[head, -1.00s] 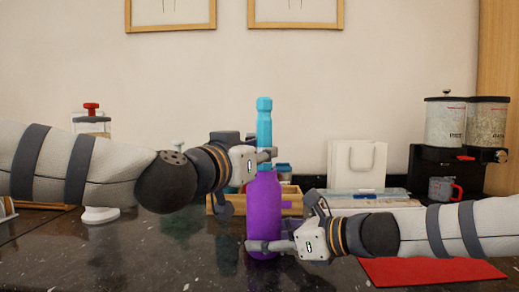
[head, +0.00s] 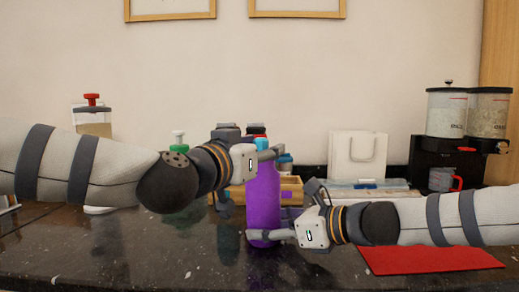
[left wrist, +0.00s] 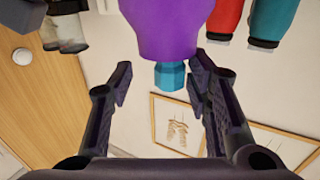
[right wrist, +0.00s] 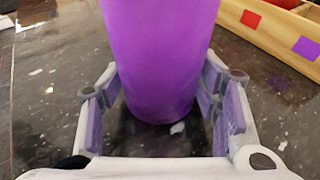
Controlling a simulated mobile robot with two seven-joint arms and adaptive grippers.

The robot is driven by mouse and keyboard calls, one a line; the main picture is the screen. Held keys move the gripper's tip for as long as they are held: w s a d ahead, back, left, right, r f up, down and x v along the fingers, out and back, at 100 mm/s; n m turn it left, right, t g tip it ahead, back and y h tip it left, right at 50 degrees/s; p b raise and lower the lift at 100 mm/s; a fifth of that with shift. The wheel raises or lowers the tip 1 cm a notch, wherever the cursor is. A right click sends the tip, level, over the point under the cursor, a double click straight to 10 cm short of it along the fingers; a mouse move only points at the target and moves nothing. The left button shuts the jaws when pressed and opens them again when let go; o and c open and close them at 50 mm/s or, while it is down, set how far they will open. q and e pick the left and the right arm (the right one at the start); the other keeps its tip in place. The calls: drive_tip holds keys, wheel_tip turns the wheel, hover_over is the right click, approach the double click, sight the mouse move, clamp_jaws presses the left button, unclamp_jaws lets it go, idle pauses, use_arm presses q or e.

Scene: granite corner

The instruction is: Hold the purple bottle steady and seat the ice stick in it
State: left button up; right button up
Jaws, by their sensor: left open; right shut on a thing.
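The purple bottle (head: 263,200) stands upright on the dark counter in the head view; it also fills the middle of the right wrist view (right wrist: 160,60). The blue ice stick (head: 261,144) is inside its mouth, with only a short top end showing above the neck. That end also shows in the left wrist view (left wrist: 170,76), where the picture is upside down. My left gripper (head: 268,153) is open at the bottle's top, its fingers apart on either side of the stick end. My right gripper (head: 262,236) is shut on the lower part of the bottle.
A wooden crate (head: 291,190) stands behind the bottle. A red mat (head: 430,260) lies at the front right, below my right arm. A white bag (head: 357,160) and a black dispenser stand (head: 440,158) are further back. The front counter left of the bottle is clear.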

drive_tip(key=shift+f, duration=0.15)
use_arm(q)
drive_tip(key=v, duration=1.2)
use_arm(e)
drive_tip(key=o, duration=0.9)
drive_tip(key=shift+o, duration=0.2)
